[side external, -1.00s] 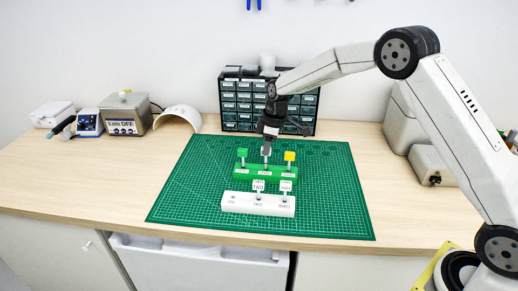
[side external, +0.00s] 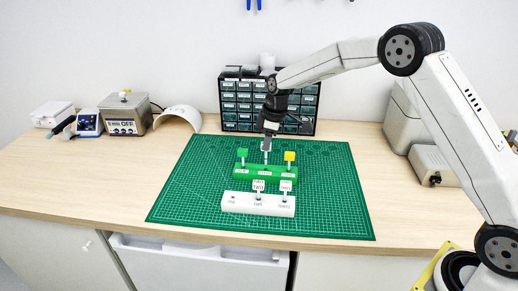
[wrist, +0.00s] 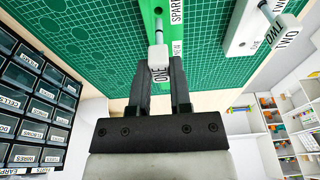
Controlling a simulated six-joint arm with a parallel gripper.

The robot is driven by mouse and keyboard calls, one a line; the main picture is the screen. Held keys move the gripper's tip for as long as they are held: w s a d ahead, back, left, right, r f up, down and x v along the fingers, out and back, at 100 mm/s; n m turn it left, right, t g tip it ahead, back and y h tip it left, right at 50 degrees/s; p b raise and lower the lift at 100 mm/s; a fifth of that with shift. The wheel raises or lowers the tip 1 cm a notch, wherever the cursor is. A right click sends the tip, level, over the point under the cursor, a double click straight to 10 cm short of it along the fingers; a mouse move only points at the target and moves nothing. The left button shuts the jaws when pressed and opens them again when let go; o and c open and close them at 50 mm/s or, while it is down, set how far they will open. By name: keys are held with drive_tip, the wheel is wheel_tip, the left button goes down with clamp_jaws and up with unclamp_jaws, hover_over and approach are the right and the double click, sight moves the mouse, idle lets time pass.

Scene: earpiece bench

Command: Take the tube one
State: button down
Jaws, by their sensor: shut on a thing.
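Tube one shows in the wrist view as a white tag (wrist: 158,56) marked ONE on a thin stem. My gripper (wrist: 160,80) is shut on this tag, one finger on each side. In the side view the tag (side external: 266,146) is upright over the middle of the green block (side external: 265,173), below my gripper (side external: 269,133). The stem reaches down to the block; I cannot tell how deep it sits. The white block (side external: 240,203) stands in front, with an empty hole at its left and tags TWO (side external: 258,187) and THREE (side external: 286,186) standing in it.
A green tag (side external: 243,153) and a yellow tag (side external: 289,156) stand on either side in the green block. A drawer cabinet (side external: 230,103) is behind. The green mat (side external: 190,200) is clear to the left and right.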

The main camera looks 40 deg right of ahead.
drive_tip(key=shift+r, duration=2.1)
